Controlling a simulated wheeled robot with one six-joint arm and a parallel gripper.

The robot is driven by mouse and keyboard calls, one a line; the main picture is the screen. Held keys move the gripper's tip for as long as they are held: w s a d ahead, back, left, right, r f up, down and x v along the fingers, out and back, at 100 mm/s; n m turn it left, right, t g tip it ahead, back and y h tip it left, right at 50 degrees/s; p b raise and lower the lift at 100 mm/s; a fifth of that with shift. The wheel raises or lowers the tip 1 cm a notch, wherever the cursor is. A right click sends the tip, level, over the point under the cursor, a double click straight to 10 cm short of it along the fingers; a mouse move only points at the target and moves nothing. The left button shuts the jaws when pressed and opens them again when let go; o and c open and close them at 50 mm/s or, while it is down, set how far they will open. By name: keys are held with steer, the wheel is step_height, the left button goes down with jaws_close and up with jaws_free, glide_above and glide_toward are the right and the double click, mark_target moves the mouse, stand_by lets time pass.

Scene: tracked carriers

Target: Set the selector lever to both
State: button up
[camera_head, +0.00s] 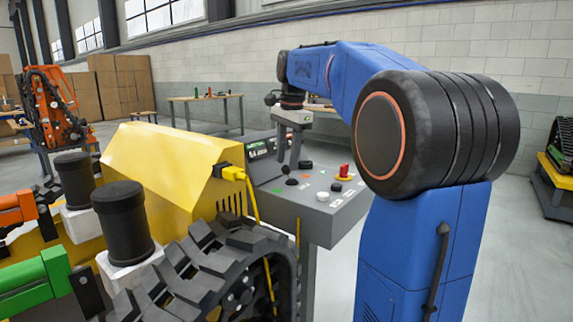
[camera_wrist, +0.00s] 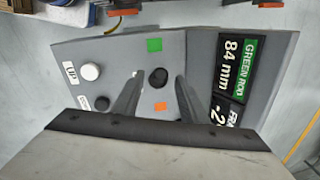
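The selector lever (camera_head: 286,171) is a short black stick with a round knob on the grey sloped console (camera_head: 310,214). In the wrist view the lever's knob (camera_wrist: 158,77) shows between a green square (camera_wrist: 154,45) and an orange square (camera_wrist: 161,106). Its exact tilt is hard to tell. My gripper (camera_head: 288,160) is above the console, pointing down over the lever. In the wrist view its two fingers are apart, one on each side of the knob, with gaps to it. Whether the fingertips reach down to knob height is unclear.
The console carries a white button (camera_head: 323,196), a black button (camera_head: 336,187) and a red stop button (camera_head: 344,170). Displays (camera_wrist: 237,65) reading "GREEN ROD 84 mm" stand beside the lever. A yellow tracked carrier (camera_head: 165,160) with a cable stands left of the console.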

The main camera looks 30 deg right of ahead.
steer(key=shift+w+f, duration=0.15)
steer(key=shift+f, duration=1.05)
steer(key=shift+c, duration=0.3)
jaws_close()
steer(key=shift+w+d+r+y, duration=0.25)
steer(key=shift+d+y, duration=0.35)
steer(key=shift+y, duration=0.1)
steer(key=shift+w+d+r, duration=0.15)
steer(key=shift+w+d, duration=0.05)
steer(key=shift+d, duration=0.5)
steer(key=shift+w+d, duration=0.25)
steer(key=shift+d, duration=0.4)
